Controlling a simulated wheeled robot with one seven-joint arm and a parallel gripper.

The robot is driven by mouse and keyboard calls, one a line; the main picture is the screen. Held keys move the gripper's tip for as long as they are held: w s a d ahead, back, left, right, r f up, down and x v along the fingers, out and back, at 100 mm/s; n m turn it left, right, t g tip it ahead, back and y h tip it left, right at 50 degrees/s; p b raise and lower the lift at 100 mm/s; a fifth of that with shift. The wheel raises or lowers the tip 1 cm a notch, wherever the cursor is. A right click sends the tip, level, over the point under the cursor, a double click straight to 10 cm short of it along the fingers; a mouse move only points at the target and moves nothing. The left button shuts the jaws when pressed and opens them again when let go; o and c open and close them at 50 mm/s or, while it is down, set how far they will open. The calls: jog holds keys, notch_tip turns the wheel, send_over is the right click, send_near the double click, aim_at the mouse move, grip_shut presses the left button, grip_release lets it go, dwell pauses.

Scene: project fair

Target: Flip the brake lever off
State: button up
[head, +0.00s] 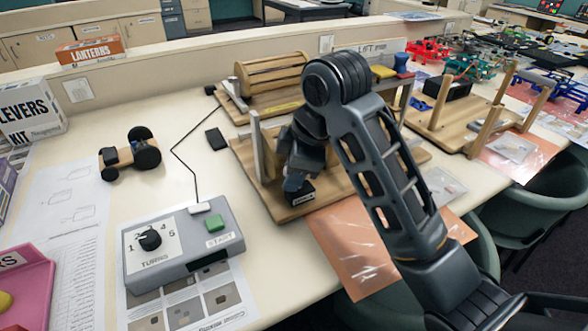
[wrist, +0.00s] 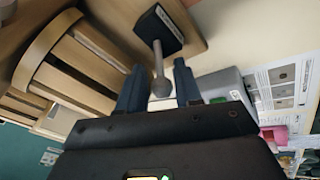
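The brake lever (wrist: 160,85) shows in the wrist view as a grey rod with a round knob. It rises from a small black base (wrist: 152,32) with a white label. My gripper (wrist: 159,66) is open, with its two dark blue fingers on either side of the lever. The knob is between them, with visible gaps to both fingers. In the head view, my gripper (head: 294,183) points down just over the black base (head: 301,195) on the wooden board (head: 283,212). There the lever itself is hidden by my gripper and arm.
A wooden drum (wrist: 72,75) stands left of the lever in the wrist view. In the head view, a grey control box (head: 180,240) with a dial and green button stands left of the board.

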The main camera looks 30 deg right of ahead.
jog(key=shift+r, duration=0.1)
jog(key=p+v, duration=0.4)
jog(key=v, duration=0.3)
jog(key=shift+r+p, duration=0.3)
jog(key=shift+p, duration=0.1)
jog(key=shift+s, duration=0.1)
